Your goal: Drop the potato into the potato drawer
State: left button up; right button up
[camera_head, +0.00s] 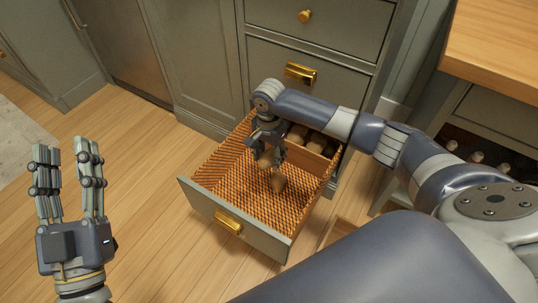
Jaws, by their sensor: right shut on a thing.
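The potato drawer (222,207) is a pulled-out, rattan-lined drawer with a grey-green front and a brass cup handle. My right gripper (268,156) reaches in over the drawer from the right, pointing down, and is shut on a brown potato (265,161), which its fingers partly hide. Several more potatoes (316,142) lie at the back of the drawer, partly hidden by my arm. My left gripper (67,150) is open and empty over the floor at the left, fingers pointing up.
A closed drawer (318,30) with a brass knob is above, in the grey-green cabinet. A wooden countertop (500,45) stands at the right, with a shelf below it. The wooden floor (150,150) between my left gripper and the drawer is clear.

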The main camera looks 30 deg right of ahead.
aim_at(269, 153)
pick_arm(q)
jog(key=s+r+t+h+b, duration=0.1)
jog(key=s+r+t, duration=0.3)
jog(key=r, duration=0.1)
jog(key=shift+s+a, duration=0.25)
pick_arm(e)
jog(key=shift+f, duration=0.55)
pick_arm(q)
jog(key=shift+r, duration=0.1)
pick_arm(e)
jog(key=o, duration=1.2)
jog(key=shift+o, duration=0.2)
notch_tip(269, 153, up, 12)
